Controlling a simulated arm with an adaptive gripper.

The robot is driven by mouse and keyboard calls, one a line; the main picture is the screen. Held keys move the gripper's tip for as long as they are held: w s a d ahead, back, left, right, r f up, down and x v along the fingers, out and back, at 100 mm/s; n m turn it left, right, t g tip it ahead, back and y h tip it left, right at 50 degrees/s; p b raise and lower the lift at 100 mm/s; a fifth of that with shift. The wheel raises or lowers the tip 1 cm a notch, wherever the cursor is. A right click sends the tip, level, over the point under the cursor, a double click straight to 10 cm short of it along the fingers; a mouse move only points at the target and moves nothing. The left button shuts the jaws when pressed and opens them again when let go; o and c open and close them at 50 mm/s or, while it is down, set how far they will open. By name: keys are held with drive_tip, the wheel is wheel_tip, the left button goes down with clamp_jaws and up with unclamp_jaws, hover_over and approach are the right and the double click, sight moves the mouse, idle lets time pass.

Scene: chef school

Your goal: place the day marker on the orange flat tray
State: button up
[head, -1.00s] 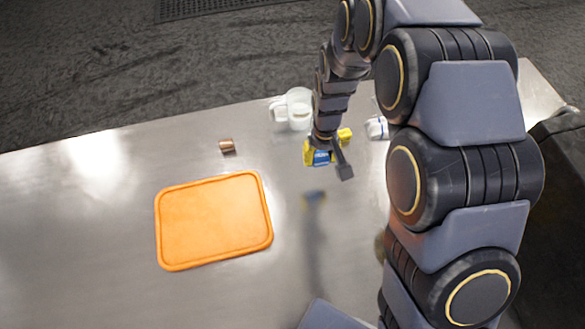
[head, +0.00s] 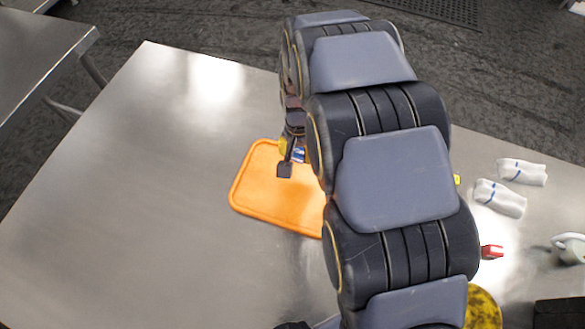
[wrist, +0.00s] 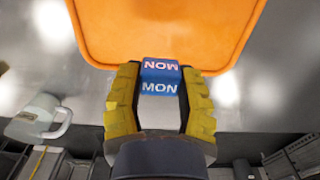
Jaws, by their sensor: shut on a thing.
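The day marker (wrist: 160,88) is a small blue block with white "MON" lettering on two faces. My gripper (wrist: 158,76) is shut on it, with a yellow ridged finger on each side. In the wrist view, the marker overlaps the edge of the tray (wrist: 165,30). I cannot tell its height above it.
The metal table (head: 150,170) is clear left of the tray. Two white cloth rolls with blue stripes (head: 500,197), a red item (head: 491,252) and a white mug (head: 570,247) are at the right. A pale mug (wrist: 40,117) shows in the wrist view. Another metal table (head: 40,50) stands at far left.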

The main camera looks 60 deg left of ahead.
sight(296, 174)
drive_tip(key=shift+s+a+f, duration=0.1)
drive_tip(key=shift+s+f, duration=0.05)
drive_tip(key=shift+f, duration=3.75)
drive_tip(key=shift+f, duration=0.1)
drive_tip(key=o, duration=0.9)
wheel_tip(296, 174, up, 12)
drive_tip(key=shift+r, duration=0.1)
